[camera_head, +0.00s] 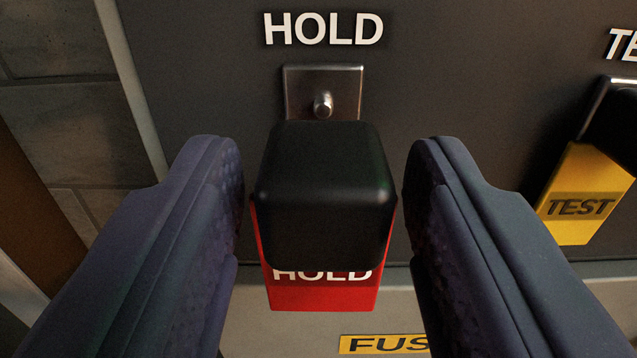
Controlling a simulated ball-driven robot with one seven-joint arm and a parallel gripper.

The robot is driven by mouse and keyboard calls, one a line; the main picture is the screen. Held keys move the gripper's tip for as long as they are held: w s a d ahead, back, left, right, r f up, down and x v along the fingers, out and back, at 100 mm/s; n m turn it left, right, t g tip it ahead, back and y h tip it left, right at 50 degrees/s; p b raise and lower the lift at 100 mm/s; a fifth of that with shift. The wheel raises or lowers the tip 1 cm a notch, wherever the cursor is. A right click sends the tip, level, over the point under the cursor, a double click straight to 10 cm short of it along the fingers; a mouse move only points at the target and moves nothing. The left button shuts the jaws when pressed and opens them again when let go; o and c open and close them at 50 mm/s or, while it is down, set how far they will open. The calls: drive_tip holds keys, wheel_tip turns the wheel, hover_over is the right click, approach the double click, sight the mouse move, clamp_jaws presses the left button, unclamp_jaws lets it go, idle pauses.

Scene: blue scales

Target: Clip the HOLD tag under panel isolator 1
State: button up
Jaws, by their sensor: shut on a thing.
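The HOLD tag (322,295) is a red plate with white lettering and a black block-shaped grip (322,195) in front. My gripper (322,165) is shut on the black grip, with one dark blue padded finger on each side. The grip covers the upper part of the red plate and of its lettering. Just above the tag is a metal plate with a peg (322,103), under a white HOLD label (323,29) on the dark board. I cannot tell whether the tag still touches the peg. Panel isolator 1 is not in view.
A yellow TEST tag (580,195) with a black grip hangs at the right, under a partly cut-off TEST label (622,44). A yellow label beginning FUS (385,344) is below, partly behind my right finger. A tiled wall (60,120) is at the left.

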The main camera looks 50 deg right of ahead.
drive_tip(key=shift+v, duration=1.15)
